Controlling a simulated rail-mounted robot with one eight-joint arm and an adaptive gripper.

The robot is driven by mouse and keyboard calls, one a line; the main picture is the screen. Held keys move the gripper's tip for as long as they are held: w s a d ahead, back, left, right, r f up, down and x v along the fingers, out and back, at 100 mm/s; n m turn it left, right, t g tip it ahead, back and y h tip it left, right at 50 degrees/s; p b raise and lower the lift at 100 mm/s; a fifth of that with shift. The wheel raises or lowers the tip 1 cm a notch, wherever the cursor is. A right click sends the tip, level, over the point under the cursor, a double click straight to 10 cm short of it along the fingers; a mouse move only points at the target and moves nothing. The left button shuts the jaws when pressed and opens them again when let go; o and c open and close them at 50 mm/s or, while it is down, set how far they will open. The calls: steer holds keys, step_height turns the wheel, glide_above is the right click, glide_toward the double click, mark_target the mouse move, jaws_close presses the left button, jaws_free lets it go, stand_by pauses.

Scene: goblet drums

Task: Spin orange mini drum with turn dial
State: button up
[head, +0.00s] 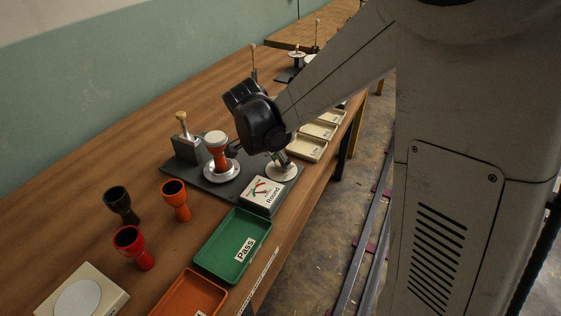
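An orange mini drum (219,157) with a pale top stands upright on a round silver plate (222,176) on a dark grey base (228,188). A pale round dial (282,174) sits at the right end of that base. My gripper (284,162) points down at the dial, with its fingertips at or just above it. I cannot tell whether they touch, or whether the fingers are open or shut. My black wrist hides part of the space between the drum and the dial.
A "Round" gauge (266,191) sits at the base's front. A black drum (121,203), red drum (133,247), green "Pass" tray (227,240), orange tray (188,296) and beige device (104,291) are nearer. Beige trays (306,147) line the table's right edge.

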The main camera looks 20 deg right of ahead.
steer(key=shift+m, duration=0.5)
steer(key=o, duration=1.1)
steer(key=w+v, duration=0.1)
steer(key=v, duration=1.1)
steer(key=shift+s, duration=0.25)
